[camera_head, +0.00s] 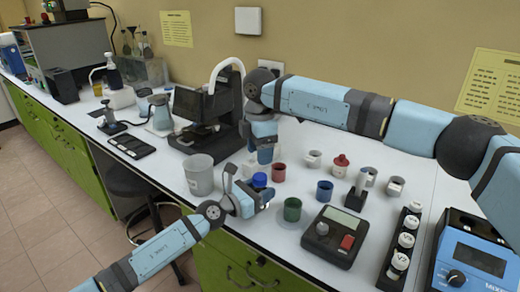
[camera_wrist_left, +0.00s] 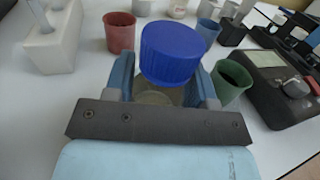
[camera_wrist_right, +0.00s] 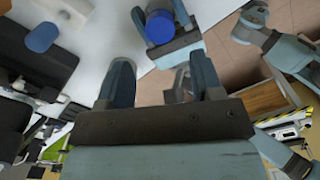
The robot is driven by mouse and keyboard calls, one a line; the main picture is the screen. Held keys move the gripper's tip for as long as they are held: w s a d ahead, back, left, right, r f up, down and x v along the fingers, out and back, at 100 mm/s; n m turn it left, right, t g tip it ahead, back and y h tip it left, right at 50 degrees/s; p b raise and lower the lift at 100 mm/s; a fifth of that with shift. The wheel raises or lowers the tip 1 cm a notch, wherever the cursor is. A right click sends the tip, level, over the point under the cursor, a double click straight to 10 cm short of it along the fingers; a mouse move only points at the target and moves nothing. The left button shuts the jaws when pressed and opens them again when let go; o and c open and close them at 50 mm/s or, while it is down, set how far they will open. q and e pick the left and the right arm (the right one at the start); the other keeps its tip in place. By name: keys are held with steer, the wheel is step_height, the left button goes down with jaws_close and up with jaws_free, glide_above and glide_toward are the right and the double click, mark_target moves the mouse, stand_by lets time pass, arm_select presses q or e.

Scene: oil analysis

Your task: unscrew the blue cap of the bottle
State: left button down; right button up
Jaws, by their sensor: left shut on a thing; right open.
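The bottle (camera_wrist_left: 158,97) is held upright between the two fingers of my left gripper (camera_wrist_left: 165,85); its body is mostly hidden by the gripper. Its ribbed blue cap (camera_wrist_left: 172,52) sits on top, above the fingertips. In the head view my left gripper (camera_head: 254,197) is near the table's front edge, with the blue cap (camera_head: 260,179) at its top. My right gripper (camera_head: 264,152) is open and points down, behind and above the cap. In the right wrist view its fingers (camera_wrist_right: 162,75) are apart and empty, and the blue cap (camera_wrist_right: 160,27) lies beyond them.
A red cup (camera_head: 279,172), a green cup (camera_head: 292,209) and a blue cup (camera_head: 324,191) stand close to the right of the bottle. A grey beaker (camera_head: 199,177) is on the left. A hotplate-like device (camera_head: 334,238) is at front right.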

mark_target(260, 176)
steer(key=shift+m, duration=1)
steer(key=shift+f, duration=0.25)
step_height(260, 176, down, 8)
steer(key=shift+r, duration=0.25)
